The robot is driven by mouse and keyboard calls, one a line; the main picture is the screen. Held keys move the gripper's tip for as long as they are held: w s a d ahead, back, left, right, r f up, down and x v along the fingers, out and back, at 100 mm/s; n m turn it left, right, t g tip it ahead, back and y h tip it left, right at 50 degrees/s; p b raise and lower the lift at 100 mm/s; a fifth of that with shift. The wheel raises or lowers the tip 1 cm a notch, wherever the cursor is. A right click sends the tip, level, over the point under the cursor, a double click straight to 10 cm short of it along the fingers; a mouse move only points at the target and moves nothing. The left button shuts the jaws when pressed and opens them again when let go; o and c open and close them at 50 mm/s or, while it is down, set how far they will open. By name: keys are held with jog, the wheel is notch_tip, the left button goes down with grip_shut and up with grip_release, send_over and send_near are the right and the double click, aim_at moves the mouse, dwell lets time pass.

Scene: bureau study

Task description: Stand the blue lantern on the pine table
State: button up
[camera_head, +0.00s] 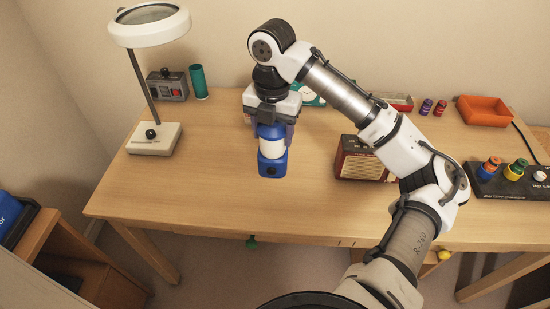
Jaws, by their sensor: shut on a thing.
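The blue lantern (272,165) has a blue base, a white middle and a blue top. It is upright at the middle-left of the pine table (205,185). My gripper (272,122) comes down from above and is shut on the lantern's upper part, with fingers at either side. I cannot tell whether the lantern's base touches the tabletop or hangs just above it. The gripper body hides the lantern's top.
A magnifier lamp (153,138), a grey box (167,85) and a green cylinder (198,82) stand at the left. The table's front left is clear.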

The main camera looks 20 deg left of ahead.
aim_at(273, 161)
notch_tip(273, 161, down, 10)
jog(key=shift+r, duration=0.15)
dwell(0.3)
jog(key=shift+f, duration=0.2)
jog(key=o, duration=1.6)
jog(key=shift+c, duration=0.2)
notch_tip(273, 161, up, 12)
jog(key=shift+r, duration=0.2)
